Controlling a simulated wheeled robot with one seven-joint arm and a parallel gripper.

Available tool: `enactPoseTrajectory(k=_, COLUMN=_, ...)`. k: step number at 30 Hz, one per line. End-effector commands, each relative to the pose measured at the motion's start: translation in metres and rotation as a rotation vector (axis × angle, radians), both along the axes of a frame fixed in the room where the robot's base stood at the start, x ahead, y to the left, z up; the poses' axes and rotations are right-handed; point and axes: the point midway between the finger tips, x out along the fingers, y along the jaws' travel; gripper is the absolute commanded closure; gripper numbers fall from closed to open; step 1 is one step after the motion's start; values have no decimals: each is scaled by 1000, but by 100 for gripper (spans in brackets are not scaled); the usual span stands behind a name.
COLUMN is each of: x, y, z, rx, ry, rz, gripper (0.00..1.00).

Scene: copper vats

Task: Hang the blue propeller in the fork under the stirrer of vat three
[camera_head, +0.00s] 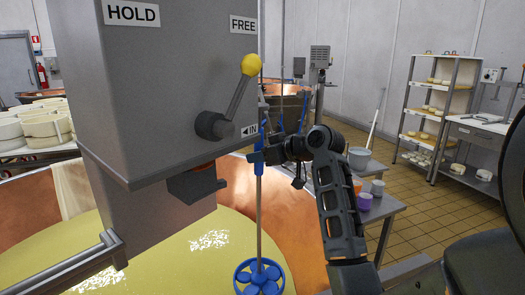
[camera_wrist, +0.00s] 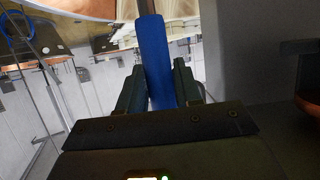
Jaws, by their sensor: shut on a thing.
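The blue propeller (camera_head: 259,277) hangs at the lower end of a thin upright rod, over the pale yellow liquid in the copper vat (camera_head: 235,185). My gripper (camera_head: 268,152) is shut on the blue grip at the rod's upper part. In the wrist view the blue grip (camera_wrist: 155,60) stands between my two fingers (camera_wrist: 158,88). The grey stirrer housing (camera_head: 165,80) is left of the rod. A dark block (camera_head: 195,184), perhaps the fork, sits under the housing, left of and apart from the rod; its opening cannot be made out.
A lever with a yellow knob (camera_head: 251,65) points up towards the FREE label (camera_head: 243,25); the HOLD label (camera_head: 132,13) is further left. A metal rail (camera_head: 65,268) crosses the lower left. A side table (camera_head: 382,207) with cups and a shelf rack (camera_head: 433,110) stand right.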

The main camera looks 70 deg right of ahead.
Motion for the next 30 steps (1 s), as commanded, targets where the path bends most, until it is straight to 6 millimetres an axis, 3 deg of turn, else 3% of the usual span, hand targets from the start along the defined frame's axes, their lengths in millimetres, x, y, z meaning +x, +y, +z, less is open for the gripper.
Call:
enactPoseTrajectory(k=15, x=11, y=9, z=-42, rx=-2, ry=-2, rz=-1, gripper=100)
enactPoseTrajectory(k=30, x=18, y=31, z=-75, rx=-2, ry=-3, rz=0, gripper=100)
